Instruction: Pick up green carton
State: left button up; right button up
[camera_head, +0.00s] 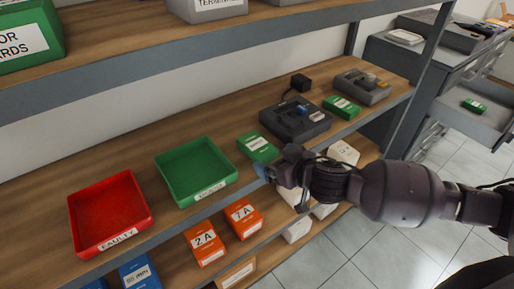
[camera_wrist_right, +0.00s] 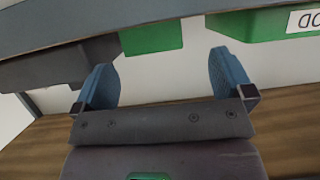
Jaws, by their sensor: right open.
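In the head view a green carton (camera_head: 257,147) with a white label lies on the middle shelf, between the green tray and a dark device. My right gripper (camera_head: 264,172) is at the shelf's front edge, just in front of this carton, its fingers partly hidden. In the right wrist view, which appears upside down, the blue fingers (camera_wrist_right: 164,78) are spread with nothing between them. The green carton (camera_wrist_right: 150,38) shows beyond them, nearer the left finger. Another green carton (camera_head: 341,107) lies further right between two devices. My left gripper is not in view.
A green tray (camera_head: 160,160) and a red tray (camera_head: 73,222) stand to the left. A dark device (camera_head: 290,121) is right of the carton. Orange cartons (camera_head: 205,243) and white boxes are on the shelf below. The upper shelf (camera_head: 120,67) overhangs. A drawer at right holds another green carton (camera_head: 473,105).

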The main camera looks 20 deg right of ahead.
aim_at(265, 151)
jog(key=shift+w+d+r+x, duration=0.1)
jog(key=shift+x, duration=0.85)
jog(key=shift+w+d+r+x, duration=0.1)
jog(key=shift+x, duration=0.9)
jog(key=shift+w+d+r+x, duration=0.1)
jog(key=shift+x, duration=0.85)
jog(key=shift+c, duration=0.5)
jog(key=c, duration=1)
